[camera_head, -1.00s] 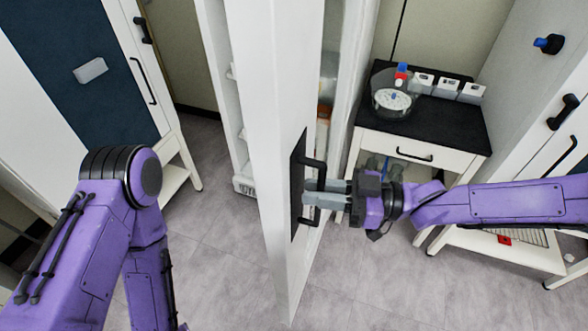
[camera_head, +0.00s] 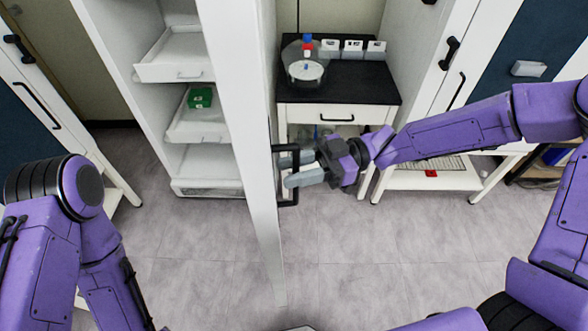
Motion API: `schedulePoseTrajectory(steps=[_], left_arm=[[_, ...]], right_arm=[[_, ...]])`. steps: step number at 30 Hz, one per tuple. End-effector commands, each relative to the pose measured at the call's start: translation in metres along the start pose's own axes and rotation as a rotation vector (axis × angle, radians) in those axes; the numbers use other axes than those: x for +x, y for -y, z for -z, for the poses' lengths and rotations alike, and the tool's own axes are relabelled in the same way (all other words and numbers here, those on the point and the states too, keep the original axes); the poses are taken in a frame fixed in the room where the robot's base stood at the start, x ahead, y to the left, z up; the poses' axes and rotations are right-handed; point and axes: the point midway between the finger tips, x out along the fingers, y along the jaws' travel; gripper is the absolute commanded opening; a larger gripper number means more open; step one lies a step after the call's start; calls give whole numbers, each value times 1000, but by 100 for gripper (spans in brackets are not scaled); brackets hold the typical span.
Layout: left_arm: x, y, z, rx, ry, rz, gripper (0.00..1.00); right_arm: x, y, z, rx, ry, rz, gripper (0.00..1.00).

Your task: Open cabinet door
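The tall white cabinet door (camera_head: 228,75) stands swung open and is seen nearly edge-on. Its black handle (camera_head: 290,200) sticks out from the door's right face. My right gripper (camera_head: 291,170) is at the handle, its two grey fingers spread with a visible gap, one above the other. The fingertips overlap the handle bar in this view; whether they touch it cannot be told. The open cabinet (camera_head: 115,45) shows left of the door, with white pull-out trays (camera_head: 175,68) and a green object (camera_head: 200,97) inside. My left gripper is out of view below the picture.
A black-topped side table (camera_head: 345,85) with a round clear device (camera_head: 305,70) and small white boxes (camera_head: 352,46) stands right of the door. Other white cabinets stand at far left and right. The grey floor (camera_head: 370,255) in front is clear.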

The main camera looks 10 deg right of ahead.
Motion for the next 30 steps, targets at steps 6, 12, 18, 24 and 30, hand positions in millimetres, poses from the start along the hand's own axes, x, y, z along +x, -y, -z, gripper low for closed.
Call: schedulePoseTrajectory(steps=[6,12,18,24,30], left_arm=[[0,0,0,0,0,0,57],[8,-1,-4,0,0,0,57],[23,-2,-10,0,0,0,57],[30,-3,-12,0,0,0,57],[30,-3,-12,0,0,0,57]], right_arm=[[-1,1,-1,1,2,-1,34],[-21,0,-4,-2,3,-4,34],[-70,-1,-5,-3,3,-4,34],[-101,-1,-3,0,3,-1,34],[-106,0,-1,1,2,0,34]])
